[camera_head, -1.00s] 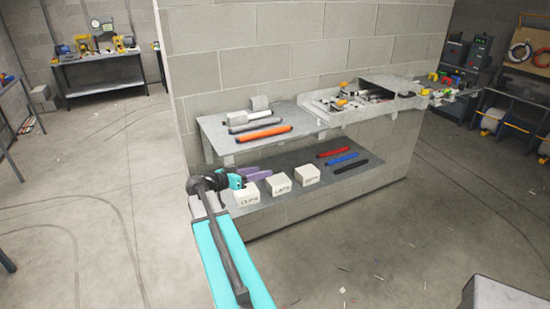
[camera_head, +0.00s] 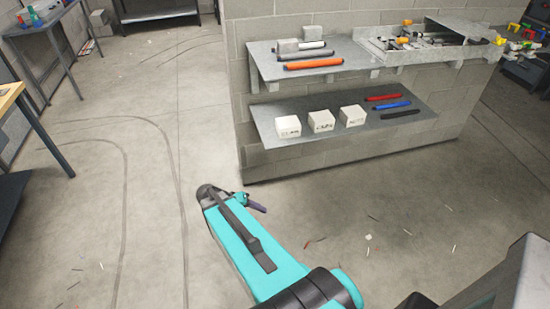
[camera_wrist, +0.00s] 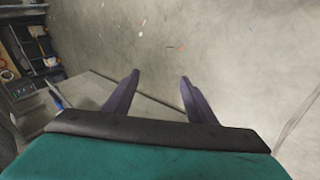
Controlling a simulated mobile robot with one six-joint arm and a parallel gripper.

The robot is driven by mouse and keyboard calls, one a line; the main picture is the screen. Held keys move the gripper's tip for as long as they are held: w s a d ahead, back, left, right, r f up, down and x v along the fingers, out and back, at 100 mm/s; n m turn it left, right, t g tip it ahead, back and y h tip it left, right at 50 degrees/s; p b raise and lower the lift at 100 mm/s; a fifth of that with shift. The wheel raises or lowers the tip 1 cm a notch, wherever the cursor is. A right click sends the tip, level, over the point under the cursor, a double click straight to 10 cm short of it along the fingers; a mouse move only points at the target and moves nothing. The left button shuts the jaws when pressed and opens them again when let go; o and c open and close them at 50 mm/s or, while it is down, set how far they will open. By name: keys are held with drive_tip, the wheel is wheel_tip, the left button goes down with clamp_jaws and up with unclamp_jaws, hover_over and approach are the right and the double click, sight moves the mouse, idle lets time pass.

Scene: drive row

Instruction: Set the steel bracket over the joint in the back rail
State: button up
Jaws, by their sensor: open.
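My gripper (camera_wrist: 159,76) is open and empty in the wrist view, its two purple fingers spread over bare floor. In the head view one purple fingertip (camera_head: 257,207) shows low in front of the wall, well apart from the shelves; the rest of the gripper is mostly hidden by my arm. I cannot pick out the steel bracket, the back rail or its joint for certain. A grey tray (camera_head: 374,48) of mixed parts stands at that shelf's right.
The lower shelf (camera_head: 365,133) holds three white labelled boxes (camera_head: 321,122) and red, blue and black rods (camera_head: 391,105). Benches stand at the left, one with a wooden top (camera_head: 8,98). The floor (camera_head: 150,150) is largely open, with small scraps at right.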

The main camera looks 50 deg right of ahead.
drive_tip(key=s+a+f+n+g+y+b, duration=0.1)
drive_tip(key=s+a+f+n+y, duration=0.1)
drive_tip(key=s+a+f, duration=0.4)
drive_tip(key=s+a+f+n+g+y+b, duration=0.1)
drive_tip(key=s+a+f, duration=0.5)
drive_tip(key=a, duration=0.7)
drive_tip(key=s+a+f+n+y+b, duration=0.1)
drive_tip(key=s+a+f+n+y, duration=0.3)
drive_tip(key=a, duration=0.6)
wheel_tip(320, 180, down, 2)
drive_tip(key=shift+s+f+n+g+b, duration=0.25)
drive_tip(key=shift+s+n+g+b, duration=0.15)
drive_tip(key=shift+s+n, duration=0.5)
drive_tip(key=shift+s, duration=0.2)
drive_tip(key=shift+c, duration=0.4)
drive_tip(key=c, duration=0.4)
